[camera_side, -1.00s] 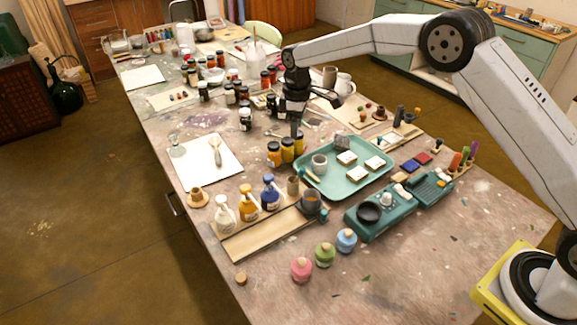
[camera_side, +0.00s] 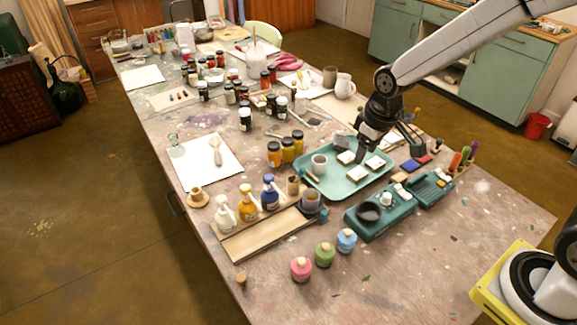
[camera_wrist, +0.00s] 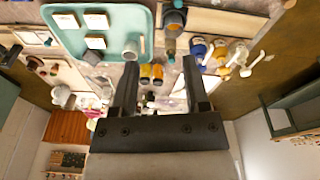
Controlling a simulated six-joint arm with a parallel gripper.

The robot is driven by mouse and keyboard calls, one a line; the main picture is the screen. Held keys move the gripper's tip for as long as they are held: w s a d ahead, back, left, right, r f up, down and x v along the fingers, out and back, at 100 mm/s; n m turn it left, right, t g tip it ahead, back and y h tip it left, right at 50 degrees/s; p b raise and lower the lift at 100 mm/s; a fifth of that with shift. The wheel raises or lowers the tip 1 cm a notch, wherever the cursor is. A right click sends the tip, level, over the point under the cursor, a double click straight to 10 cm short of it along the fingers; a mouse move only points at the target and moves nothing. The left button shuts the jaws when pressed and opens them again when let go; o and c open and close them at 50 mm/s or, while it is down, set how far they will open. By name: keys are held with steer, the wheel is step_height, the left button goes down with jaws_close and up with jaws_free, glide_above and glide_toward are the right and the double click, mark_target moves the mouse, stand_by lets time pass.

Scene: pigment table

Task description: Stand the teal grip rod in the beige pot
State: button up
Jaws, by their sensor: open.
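A small beige pot (camera_side: 293,185) stands behind the blue pump bottle, left of the teal tray. I cannot tell surely which belongs to the teal grip rod. My gripper (camera_side: 362,158) is above the tray's back right part, apart from the pot. In the wrist view the open jaws (camera_wrist: 160,72) hold nothing, and the pot (camera_wrist: 170,44) shows beyond them.
The teal tray (camera_side: 338,195) carries a cup and several white blocks. Pump bottles (camera_side: 247,202) stand left of it, and yellow jars (camera_side: 287,151) behind. A teal device (camera_side: 392,216) lies in front.

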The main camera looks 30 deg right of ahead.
steer(key=s+d+f+m, duration=0.1)
steer(key=s+m, duration=0.1)
steer(key=s, duration=0.9)
steer(key=shift+s+f+m+t, duration=0.2)
steer(key=shift+f+m+t, duration=0.05)
steer(key=shift+m+t, duration=0.05)
stand_by(0.6)
